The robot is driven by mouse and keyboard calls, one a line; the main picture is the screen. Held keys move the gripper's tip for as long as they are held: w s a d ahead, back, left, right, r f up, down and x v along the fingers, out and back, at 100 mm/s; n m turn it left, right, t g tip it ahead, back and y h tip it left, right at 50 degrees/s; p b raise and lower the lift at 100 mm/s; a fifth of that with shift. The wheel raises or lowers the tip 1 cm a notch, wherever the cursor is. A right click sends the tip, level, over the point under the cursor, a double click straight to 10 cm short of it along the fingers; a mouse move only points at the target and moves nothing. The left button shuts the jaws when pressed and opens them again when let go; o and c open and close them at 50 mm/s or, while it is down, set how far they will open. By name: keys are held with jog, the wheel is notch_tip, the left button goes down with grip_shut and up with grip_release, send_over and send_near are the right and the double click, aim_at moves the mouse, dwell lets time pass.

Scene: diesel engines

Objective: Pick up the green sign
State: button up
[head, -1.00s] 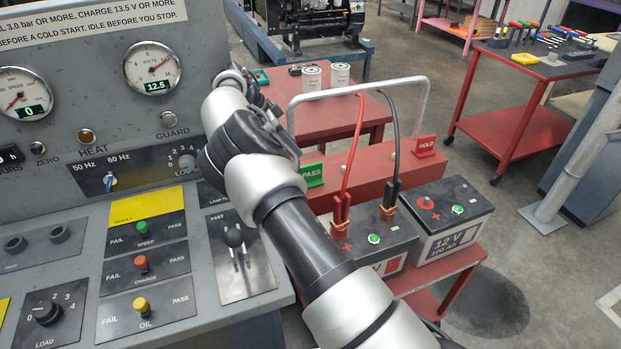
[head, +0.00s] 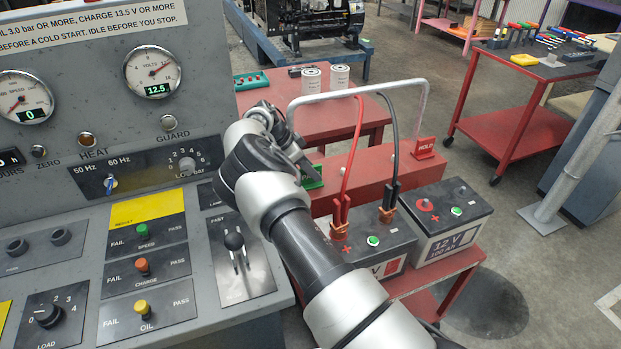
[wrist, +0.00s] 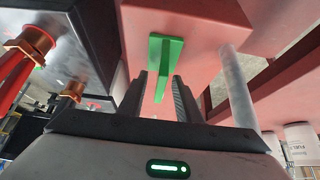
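The green sign (head: 313,179) stands on the left end of the red box (head: 352,178) and is mostly hidden behind my arm in the head view. In the wrist view the green sign (wrist: 166,50) shows as a flat plate with a narrow edge reaching between my fingertips. My gripper (wrist: 160,76) is open, with one finger on each side of the sign's edge. Gaps show on both sides, and I see no grip on it.
A grey rail (head: 291,112) arches over the red box. A red HOLD sign (head: 424,148) stands at its right end. Two batteries (head: 447,213) with red and black cables are in front. The control panel (head: 60,190) is close on the left.

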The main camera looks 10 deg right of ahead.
jog(key=shift+a, duration=0.1)
grip_shut()
